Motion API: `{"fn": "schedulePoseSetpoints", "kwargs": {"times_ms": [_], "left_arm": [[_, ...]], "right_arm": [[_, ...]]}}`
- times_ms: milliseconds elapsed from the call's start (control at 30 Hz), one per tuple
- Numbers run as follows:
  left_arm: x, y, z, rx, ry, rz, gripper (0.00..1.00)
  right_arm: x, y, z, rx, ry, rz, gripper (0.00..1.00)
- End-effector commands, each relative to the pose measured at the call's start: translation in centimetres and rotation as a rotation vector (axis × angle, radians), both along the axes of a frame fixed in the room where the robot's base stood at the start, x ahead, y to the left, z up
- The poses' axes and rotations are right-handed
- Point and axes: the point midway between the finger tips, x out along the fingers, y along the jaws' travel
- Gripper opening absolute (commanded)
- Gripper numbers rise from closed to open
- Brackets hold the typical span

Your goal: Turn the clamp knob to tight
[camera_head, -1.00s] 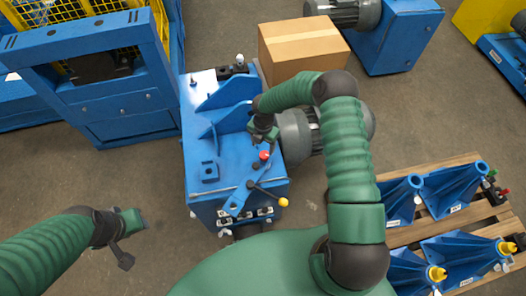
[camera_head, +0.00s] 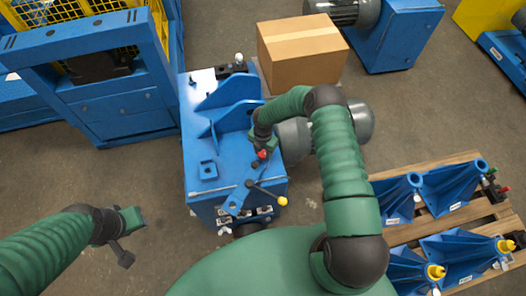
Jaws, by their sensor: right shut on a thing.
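The blue machine (camera_head: 200,183) stands in the middle of the camera_head view. A red knob (camera_head: 262,154) is on its top, towards the right edge. My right gripper (camera_head: 263,148) is shut on the red knob from above, and the fingers partly hide it. A lever with a yellow ball end (camera_head: 282,201) is just in front of the knob, near a blue slanted arm (camera_head: 238,197). My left gripper (camera_head: 133,237) is over the floor at the lower left, away from the machine. Its finger gap cannot be made out.
A cardboard box (camera_head: 302,50) stands behind the machine, and a grey motor (camera_head: 295,139) sits at its right. A pallet (camera_head: 462,218) with several blue brackets is at the right. A blue press frame (camera_head: 105,95) stands at the left. The floor at the lower left is clear.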

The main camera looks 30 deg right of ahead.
Motion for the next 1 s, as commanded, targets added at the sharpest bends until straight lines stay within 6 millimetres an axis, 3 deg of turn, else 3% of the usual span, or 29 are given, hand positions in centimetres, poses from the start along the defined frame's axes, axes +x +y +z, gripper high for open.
{"fn": "schedulePoseSetpoints", "kwargs": {"times_ms": [100, 467, 1000], "left_arm": [[0.0, 0.0, 0.0, 0.0, 0.0, 0.0, 0.36], [0.0, 0.0, -0.5, 0.0, 0.0, 0.0, 0.36], [0.0, 0.0, -3.3, 0.0, 0.0, 0.0, 0.36]], "right_arm": [[0.2, -0.2, 0.1, -0.003, -0.003, -0.001, 0.0], [0.3, -0.3, 0.1, -0.005, -0.007, -0.056, 0.0], [0.5, -0.3, 0.1, -0.005, -0.011, -0.484, 0.0]]}}
